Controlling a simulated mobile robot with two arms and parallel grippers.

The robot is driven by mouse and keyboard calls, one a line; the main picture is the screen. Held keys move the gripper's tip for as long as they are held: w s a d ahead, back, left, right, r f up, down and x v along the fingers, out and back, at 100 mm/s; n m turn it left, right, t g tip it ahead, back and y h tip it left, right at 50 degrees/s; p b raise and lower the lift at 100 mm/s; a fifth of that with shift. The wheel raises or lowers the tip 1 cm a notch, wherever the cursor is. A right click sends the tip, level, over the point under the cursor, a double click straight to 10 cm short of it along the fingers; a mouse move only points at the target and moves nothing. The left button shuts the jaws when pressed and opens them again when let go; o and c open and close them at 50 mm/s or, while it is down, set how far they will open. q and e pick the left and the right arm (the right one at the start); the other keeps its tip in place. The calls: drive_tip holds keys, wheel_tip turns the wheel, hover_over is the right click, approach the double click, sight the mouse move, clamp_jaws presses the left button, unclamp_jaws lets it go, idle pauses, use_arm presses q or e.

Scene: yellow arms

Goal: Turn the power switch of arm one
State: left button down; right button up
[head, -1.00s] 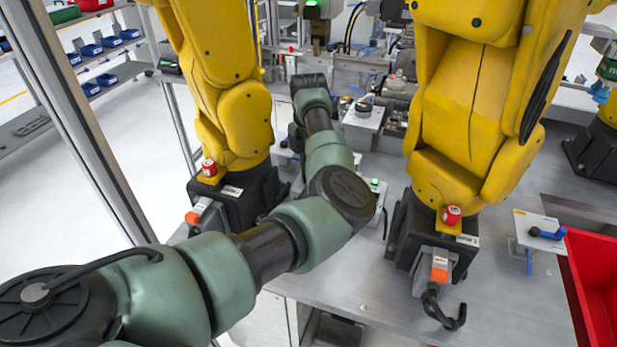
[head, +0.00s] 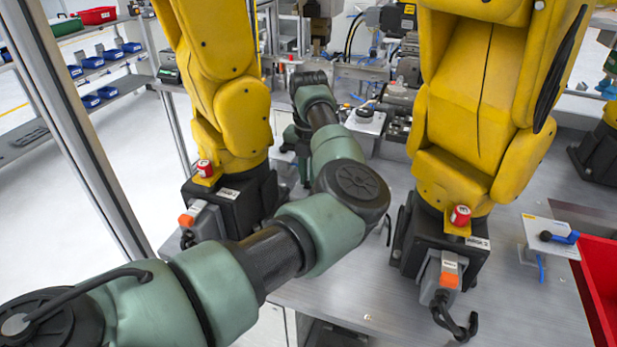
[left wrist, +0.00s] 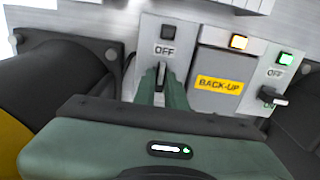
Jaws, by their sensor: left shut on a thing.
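In the left wrist view, a grey switch panel (left wrist: 153,48) marked OFF has an unlit dark lamp above the label. A dark switch knob (left wrist: 161,72) on it sits between the green fingertips of my left gripper (left wrist: 163,80), which is shut on the knob. The fingers hide part of the knob, so its exact angle is unclear. In the head view, my left arm reaches between two yellow arms, the left one (head: 225,90) and the right one (head: 470,110). There my forearm largely hides the gripper and the panel. My right gripper is not in view.
A box marked BACK-UP (left wrist: 220,80) with a yellow lit lamp adjoins the panel. A red bin (head: 600,275) stands at the table's right edge.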

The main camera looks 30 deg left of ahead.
idle(0.4)
use_arm(q)
drive_tip(key=c, duration=1.5)
unclamp_jaws()
drive_tip(key=shift+o, duration=0.2)
drive_tip(key=shift+r, duration=0.1)
wheel_tip(320, 180, up, 8)
drive_tip(key=shift+f+b, duration=0.15)
drive_tip(key=shift+b, duration=0.6)
drive_tip(key=shift+f, duration=0.15)
